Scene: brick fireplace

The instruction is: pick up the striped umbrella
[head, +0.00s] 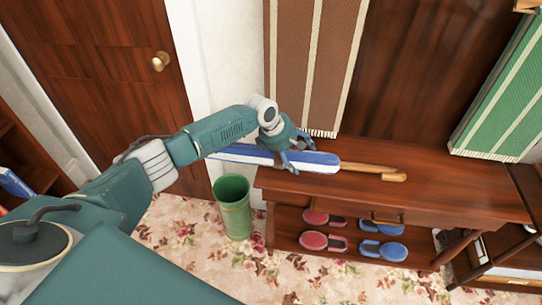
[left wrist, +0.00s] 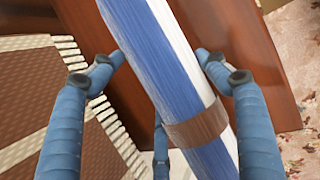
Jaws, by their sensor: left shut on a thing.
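The striped umbrella (head: 318,161) is blue and white with a wooden hooked handle (head: 380,171). It lies about level, over or just above the top of the wooden bench. My left gripper (head: 287,160) is shut on it near the middle of its length. In the left wrist view the umbrella (left wrist: 160,60) runs between the fingers of my left gripper (left wrist: 165,75), with a brown band around it. The head view does not clearly show whether the umbrella touches the bench top. My right gripper is not in view.
The wooden bench (head: 450,195) holds red slippers (head: 323,241) and blue slippers (head: 383,250) on its lower shelf. A green bin (head: 233,205) stands at its left end. Brown striped cloth (head: 310,60) and green striped cloth (head: 505,100) hang behind. A door (head: 90,70) is at left.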

